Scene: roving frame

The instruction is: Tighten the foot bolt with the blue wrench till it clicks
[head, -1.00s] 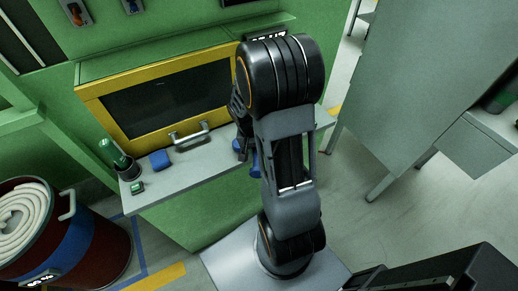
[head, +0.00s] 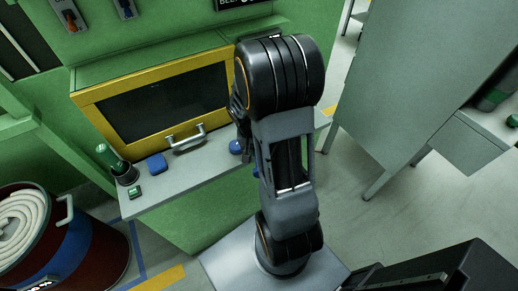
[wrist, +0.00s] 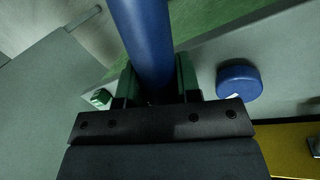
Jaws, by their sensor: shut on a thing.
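In the wrist view my gripper (wrist: 158,82) is shut on a thick blue shaft, which I take to be the handle of the blue wrench (wrist: 143,35). The shaft rises between the two green fingers and runs out of the top of the picture. The wrench's far end is out of view. In the head view my arm covers most of the gripper and the wrench. I cannot make out the foot bolt. A small green faceted piece (wrist: 101,98) shows left of the fingers in the wrist view; I cannot tell what it is.
A round blue piece (wrist: 238,82) lies on the grey shelf (head: 190,180), right of the wrench. The shelf also holds a blue block (head: 157,164) and a dark cup (head: 125,174) with a green item. A yellow-framed window (head: 85,97) with a handle stands behind. A drum (head: 95,255) stands left.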

